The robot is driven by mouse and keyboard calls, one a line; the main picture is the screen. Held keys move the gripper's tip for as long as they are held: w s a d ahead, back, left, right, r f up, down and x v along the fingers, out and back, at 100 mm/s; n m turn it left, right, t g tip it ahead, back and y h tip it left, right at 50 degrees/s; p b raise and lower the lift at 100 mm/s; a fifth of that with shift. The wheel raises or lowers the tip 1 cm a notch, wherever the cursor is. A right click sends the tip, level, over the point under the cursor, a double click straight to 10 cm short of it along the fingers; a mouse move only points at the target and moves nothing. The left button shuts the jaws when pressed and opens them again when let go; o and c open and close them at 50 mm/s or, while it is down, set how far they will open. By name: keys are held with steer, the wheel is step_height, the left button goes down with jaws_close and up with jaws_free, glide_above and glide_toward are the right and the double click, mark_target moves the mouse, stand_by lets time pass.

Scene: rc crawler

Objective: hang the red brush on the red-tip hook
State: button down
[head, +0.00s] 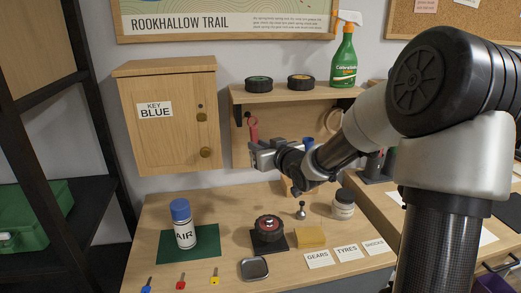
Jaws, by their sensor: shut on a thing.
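The red brush (253,128) shows as a red handle with a loop at its top, in front of the wooden back panel under the wall shelf. My gripper (257,150) is shut on it, just below the visible red part. The lower part of the brush is hidden by my gripper. A small dark spot shows at the brush's loop, but I cannot make out the red-tip hook or tell whether the loop touches it.
The wall shelf (290,95) holds two wheels and a green spray bottle (344,60). A key cabinet (168,117) is left of my gripper. A blue item (308,143) is right of it. The bench below carries an AIR can (184,226), a wheel (268,228) and a sponge (310,237).

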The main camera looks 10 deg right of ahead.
steer(key=w+f+b, duration=0.1)
steer(key=w, duration=0.5)
steer(key=shift+w+f, duration=0.2)
steer(key=shift+w, duration=0.15)
stand_by(0.4)
stand_by(0.6)
steer(key=c, duration=1.5)
jaws_free()
steer(key=shift+c, duration=0.2)
